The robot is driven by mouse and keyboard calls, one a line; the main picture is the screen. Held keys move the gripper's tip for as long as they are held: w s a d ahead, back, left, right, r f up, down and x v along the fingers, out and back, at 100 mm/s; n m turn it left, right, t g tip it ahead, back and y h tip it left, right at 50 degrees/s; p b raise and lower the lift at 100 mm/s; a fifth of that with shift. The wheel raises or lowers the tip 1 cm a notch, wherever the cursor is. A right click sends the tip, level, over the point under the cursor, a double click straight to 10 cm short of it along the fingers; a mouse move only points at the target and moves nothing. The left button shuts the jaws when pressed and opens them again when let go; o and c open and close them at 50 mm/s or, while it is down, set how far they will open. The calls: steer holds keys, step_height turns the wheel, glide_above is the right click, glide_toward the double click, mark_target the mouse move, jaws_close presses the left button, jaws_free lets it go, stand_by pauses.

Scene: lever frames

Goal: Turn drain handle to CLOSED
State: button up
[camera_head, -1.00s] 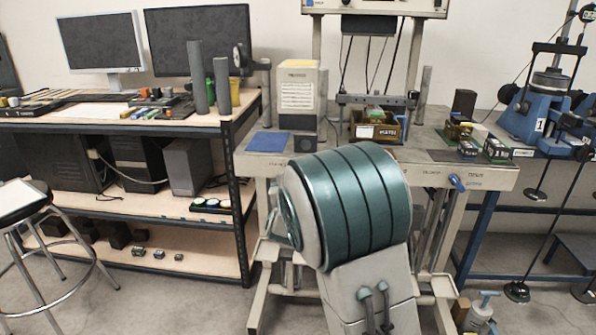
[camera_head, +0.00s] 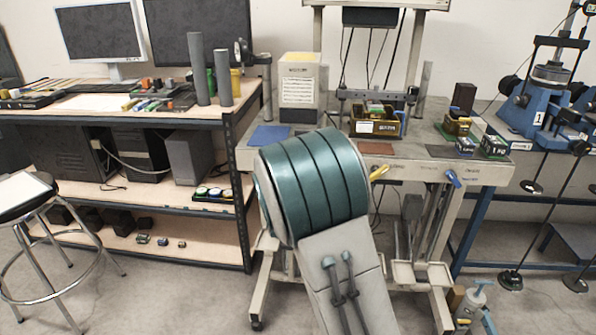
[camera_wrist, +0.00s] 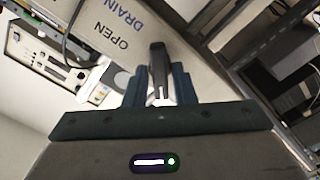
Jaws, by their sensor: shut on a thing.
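In the wrist view, a dark handle (camera_wrist: 158,72) stands between the two fingers of my gripper (camera_wrist: 160,88). The fingers are shut on it. The white panel beside it carries the printed words OPEN and DRAIN (camera_wrist: 125,25), with OPEN nearer the handle. The CLOSED mark cannot be made out. In the head view, my own arm covers the gripper and the handle it holds, so the handle's angle cannot be told there.
A lab bench (camera_head: 480,172) carries a yellow handle (camera_head: 379,172) and a blue handle (camera_head: 453,179) on its front. A shelf bench (camera_head: 110,118) stands at left, with a stool (camera_head: 38,200) before it. A blue machine (camera_head: 535,105) stands at right.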

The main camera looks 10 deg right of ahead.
stand_by(0.3)
steer(key=o, duration=0.8)
steer(key=v, duration=1.4)
steer(key=shift+p, duration=0.3)
steer(key=shift+w, duration=0.1)
